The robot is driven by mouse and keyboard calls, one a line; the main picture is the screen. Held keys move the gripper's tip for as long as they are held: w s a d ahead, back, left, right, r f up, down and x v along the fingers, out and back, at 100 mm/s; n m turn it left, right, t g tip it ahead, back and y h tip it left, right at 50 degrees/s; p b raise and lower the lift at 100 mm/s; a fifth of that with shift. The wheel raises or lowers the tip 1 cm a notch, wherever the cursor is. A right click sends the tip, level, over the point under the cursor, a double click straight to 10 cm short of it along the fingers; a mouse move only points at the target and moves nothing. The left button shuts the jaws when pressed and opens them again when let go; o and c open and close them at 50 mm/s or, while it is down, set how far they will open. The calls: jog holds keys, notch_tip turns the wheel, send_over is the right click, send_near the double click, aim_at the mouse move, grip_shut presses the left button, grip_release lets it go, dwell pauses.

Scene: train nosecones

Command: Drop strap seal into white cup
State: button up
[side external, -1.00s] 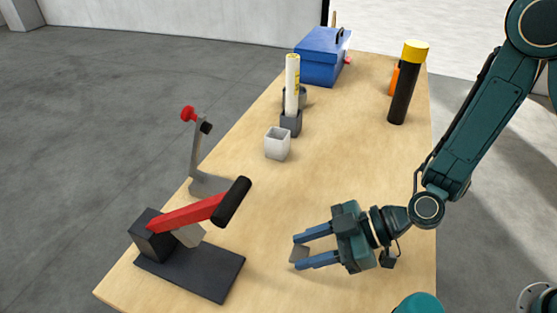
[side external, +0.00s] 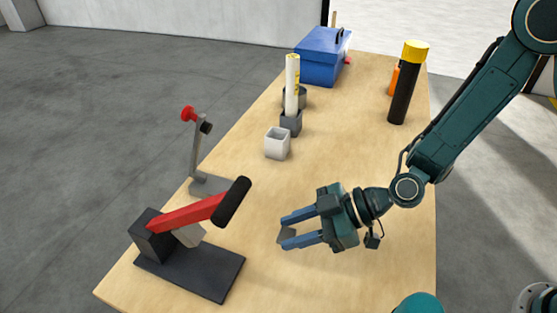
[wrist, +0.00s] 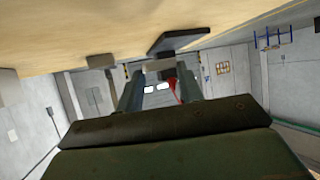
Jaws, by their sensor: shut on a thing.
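My gripper (side external: 284,231) is shut on a small grey strap seal (side external: 287,234), held between the tips of its blue fingers above the near half of the table. The seal is small and partly hidden by the fingers. The white cup (side external: 277,144), a square open-topped cup, stands upright farther back on the table, apart from the gripper. In the wrist view the gripper's fingers (wrist: 160,85) reach forward, and I cannot clearly make out the seal between them.
A red-handled tool on a black base (side external: 190,260) and a grey stand with a red knob (side external: 197,150) are at left. Behind the cup are a grey holder with a white tube (side external: 292,85), a blue toolbox (side external: 322,58) and a black cylinder with yellow cap (side external: 403,95).

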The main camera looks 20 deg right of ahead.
jog(key=w+d+r, duration=0.1)
jog(key=w+r, duration=0.1)
jog(key=w, duration=0.6)
jog(key=w+d+r, duration=0.1)
jog(key=w+r, duration=0.2)
jog(key=w, duration=0.5)
jog(key=shift+w+d+r, duration=0.2)
jog(key=shift+w+r, duration=0.05)
jog(key=w+d+r, duration=0.2)
jog(key=w+d, duration=0.1)
jog(key=w, duration=0.1)
jog(key=w+d+r, duration=0.2)
jog(key=w+d, duration=0.1)
jog(key=w+d+r, duration=0.2)
jog(key=w+d, duration=0.1)
jog(key=w, duration=0.1)
jog(key=shift+w+d+r, duration=0.15)
jog(key=shift+w+r, duration=0.15)
jog(key=shift+r, duration=0.1)
jog(key=shift+w+d+r, duration=0.2)
jog(key=shift+w+d, duration=0.05)
jog(key=shift+d, duration=0.15)
jog(key=shift+f, duration=0.15)
jog(key=shift+f, duration=2.85)
jog(key=shift+c, duration=1.2)
